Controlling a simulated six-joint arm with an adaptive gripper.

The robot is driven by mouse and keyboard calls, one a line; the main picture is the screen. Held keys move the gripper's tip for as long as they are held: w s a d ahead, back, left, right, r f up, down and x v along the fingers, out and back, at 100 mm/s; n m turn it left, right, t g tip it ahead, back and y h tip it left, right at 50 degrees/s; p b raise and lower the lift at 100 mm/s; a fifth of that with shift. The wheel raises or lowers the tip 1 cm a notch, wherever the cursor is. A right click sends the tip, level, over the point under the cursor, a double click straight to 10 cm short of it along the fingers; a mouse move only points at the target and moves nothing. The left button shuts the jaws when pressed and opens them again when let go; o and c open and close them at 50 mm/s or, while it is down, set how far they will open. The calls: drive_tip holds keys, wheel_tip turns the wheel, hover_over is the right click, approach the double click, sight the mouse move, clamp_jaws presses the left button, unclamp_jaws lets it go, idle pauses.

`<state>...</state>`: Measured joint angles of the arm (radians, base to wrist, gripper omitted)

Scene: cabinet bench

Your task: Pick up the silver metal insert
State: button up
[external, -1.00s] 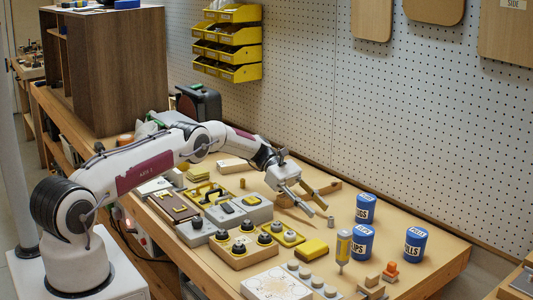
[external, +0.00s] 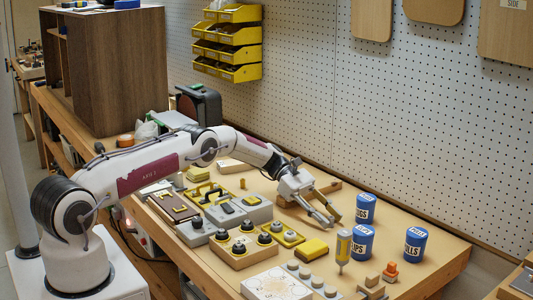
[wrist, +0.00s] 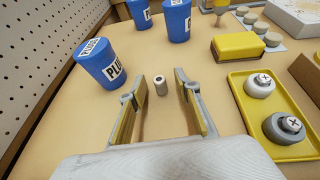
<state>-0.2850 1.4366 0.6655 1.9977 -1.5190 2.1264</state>
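The silver metal insert (wrist: 160,85) is a small upright cylinder with a dark hole in its top. In the wrist view it stands on the bench and appears between my fingertips. My gripper (wrist: 159,78) is open, with one finger to each side of the insert and a visible space on both sides. I cannot tell whether the tips are level with it or still short of it. In the external view my gripper (external: 331,221) is low over the bench, and its fingers largely hide the insert.
A blue cup (wrist: 103,62) stands left of my fingers, with two more blue cups behind. A yellow tray (wrist: 250,105) with knobs and a yellow block (wrist: 238,47) lie to the right. In the external view a wooden piece (external: 318,192) lies behind my gripper.

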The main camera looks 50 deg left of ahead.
clamp_jaws()
drive_tip(key=shift+r, duration=0.15)
wheel_tip(320, 180, up, 10)
idle(1.0)
idle(0.4)
